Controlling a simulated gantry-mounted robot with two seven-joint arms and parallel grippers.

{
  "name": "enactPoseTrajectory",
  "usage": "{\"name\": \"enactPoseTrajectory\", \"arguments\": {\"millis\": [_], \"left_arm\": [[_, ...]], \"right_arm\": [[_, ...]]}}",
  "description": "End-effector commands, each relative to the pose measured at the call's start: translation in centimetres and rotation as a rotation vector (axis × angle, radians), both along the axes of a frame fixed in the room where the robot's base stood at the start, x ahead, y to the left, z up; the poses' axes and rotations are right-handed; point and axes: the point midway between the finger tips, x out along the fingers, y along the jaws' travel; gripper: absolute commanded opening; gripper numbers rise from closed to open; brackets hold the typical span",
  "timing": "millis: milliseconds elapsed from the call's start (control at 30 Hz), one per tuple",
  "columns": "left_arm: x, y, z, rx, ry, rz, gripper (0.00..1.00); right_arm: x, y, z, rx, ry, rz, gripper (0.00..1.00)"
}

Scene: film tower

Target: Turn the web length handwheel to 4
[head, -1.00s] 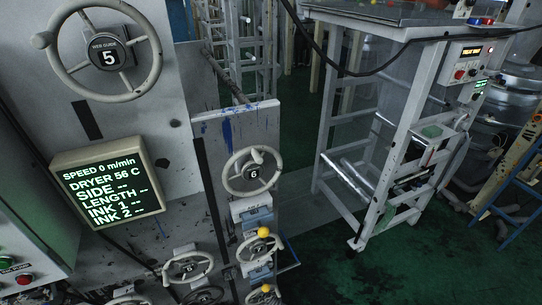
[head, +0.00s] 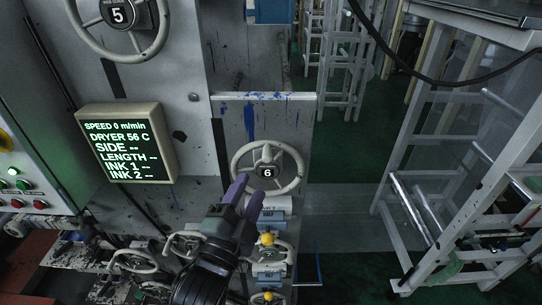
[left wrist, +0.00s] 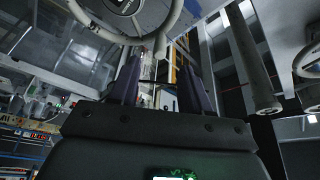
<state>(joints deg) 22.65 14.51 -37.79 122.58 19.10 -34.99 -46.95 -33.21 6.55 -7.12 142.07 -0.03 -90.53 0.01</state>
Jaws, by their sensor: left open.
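A pale handwheel (head: 268,170) with a knob on its rim stands on the grey panel in the middle of the head view. Its hub counter reads 6; I cannot read its name label. My left gripper (head: 246,192) is open and empty. Its two purple fingers point up at the lower left of this wheel and overlap its rim in the picture; I cannot tell whether they touch. In the left wrist view, a wheel rim (left wrist: 163,42) hangs above and beyond the open fingers (left wrist: 158,66). My right gripper is out of view.
A larger handwheel (head: 118,17) reading 5 is at the top left. A display (head: 127,143) shows LENGTH with dashes. Smaller handwheels (head: 187,245) and yellow knobs (head: 267,239) sit below. A white frame (head: 455,175) stands right, with open floor between.

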Motion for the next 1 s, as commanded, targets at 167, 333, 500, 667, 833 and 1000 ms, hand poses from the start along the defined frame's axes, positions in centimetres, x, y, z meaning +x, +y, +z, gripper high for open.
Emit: {"name": "enactPoseTrajectory", "arguments": {"millis": [167, 333, 500, 667, 833, 1000], "left_arm": [[1.7, -0.7, 1.0, 0.000, -0.004, -0.001, 0.47], [4.2, -1.6, 1.7, -0.003, -0.004, 0.000, 0.47], [6.7, -2.6, 2.2, -0.001, -0.003, -0.001, 0.47], [8.4, -3.2, 2.4, -0.002, -0.003, 0.000, 0.47], [9.3, -3.6, 2.5, -0.002, -0.004, -0.001, 0.47], [9.5, -3.7, 2.5, -0.002, -0.004, -0.001, 0.47]], "right_arm": [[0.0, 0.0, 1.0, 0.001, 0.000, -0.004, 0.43], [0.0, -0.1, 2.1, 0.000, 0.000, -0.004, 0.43], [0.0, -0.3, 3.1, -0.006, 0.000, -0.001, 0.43], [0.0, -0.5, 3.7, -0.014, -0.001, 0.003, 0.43], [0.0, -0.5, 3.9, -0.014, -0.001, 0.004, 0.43], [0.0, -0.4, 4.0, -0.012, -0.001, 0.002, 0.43]]}}
